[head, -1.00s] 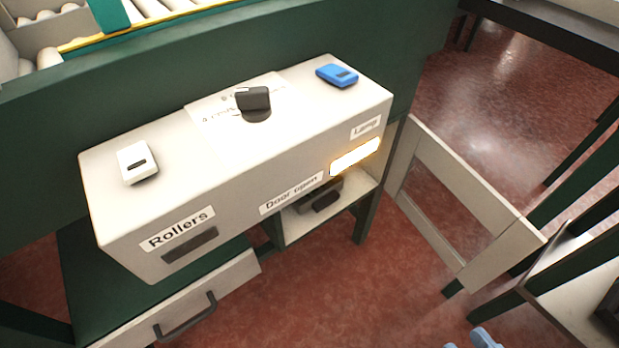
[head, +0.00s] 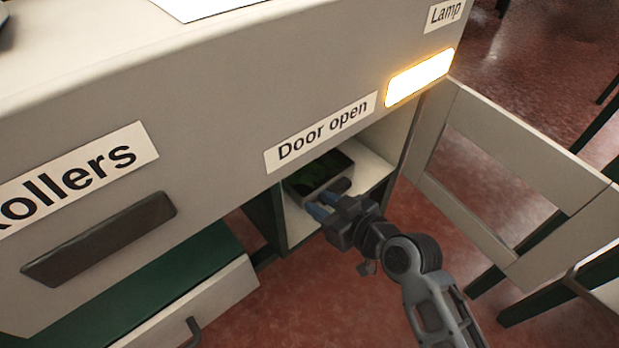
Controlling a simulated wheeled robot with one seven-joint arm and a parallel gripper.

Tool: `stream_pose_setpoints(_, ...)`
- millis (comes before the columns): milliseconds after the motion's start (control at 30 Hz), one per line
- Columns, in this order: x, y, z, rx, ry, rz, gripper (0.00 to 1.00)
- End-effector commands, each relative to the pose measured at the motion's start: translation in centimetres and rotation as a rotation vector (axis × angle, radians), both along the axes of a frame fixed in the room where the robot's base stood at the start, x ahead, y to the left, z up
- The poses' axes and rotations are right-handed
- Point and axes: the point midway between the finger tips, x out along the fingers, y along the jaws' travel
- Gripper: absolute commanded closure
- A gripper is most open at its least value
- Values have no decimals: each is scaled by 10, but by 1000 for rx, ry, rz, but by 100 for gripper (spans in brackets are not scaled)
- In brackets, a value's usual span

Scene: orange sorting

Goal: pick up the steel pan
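The steel pan (head: 346,159) looks like a grey, box-shaped pan with a dark green inside. It sits in the open cubby under the "Door open" label, its upper part partly hidden by the panel above.
The open door (head: 480,210) stands to the right of the cubby, close to my arm. The control box (head: 230,110) overhangs the cubby, with a lit lamp (head: 420,78) on its front. A pulled-out drawer (head: 205,305) is at lower left.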

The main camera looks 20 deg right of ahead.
Motion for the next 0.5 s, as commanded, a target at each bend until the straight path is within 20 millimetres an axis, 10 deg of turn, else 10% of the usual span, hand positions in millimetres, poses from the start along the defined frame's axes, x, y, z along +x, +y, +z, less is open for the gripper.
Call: stream_pose_setpoints(500,64,19,-25,-3,-3,15,66)
